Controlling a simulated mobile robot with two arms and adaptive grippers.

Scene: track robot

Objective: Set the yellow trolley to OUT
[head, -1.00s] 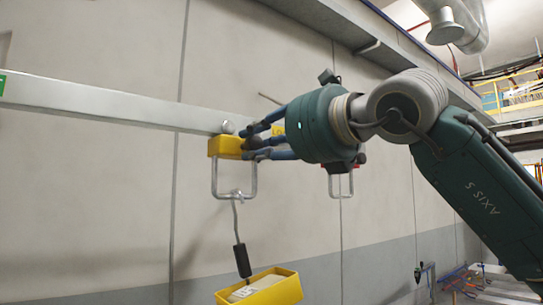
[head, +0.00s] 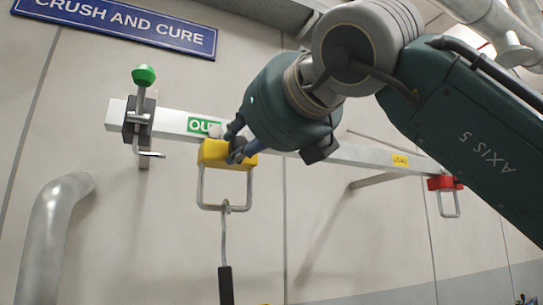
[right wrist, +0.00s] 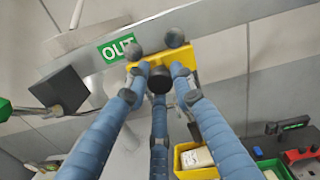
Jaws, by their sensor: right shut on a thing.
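The yellow trolley (head: 212,153) hangs on the pale metal rail (head: 345,153), just below and slightly right of the green OUT label (head: 198,126). A metal loop hangs under it, holding a rod with a black grip (head: 225,285). My right gripper (head: 237,146) is shut on the trolley's right side, its blue fingers against the yellow block. In the right wrist view, the fingers meet the trolley (right wrist: 190,57) beside the OUT label (right wrist: 118,47). The fingers partly cover the trolley. My left gripper is not in view.
A clamp-like stop with a green knob (head: 144,75) sits at the rail's left end. A red trolley (head: 443,183) hangs further right, near a yellow label (head: 400,161). A grey pipe (head: 52,230) stands at left.

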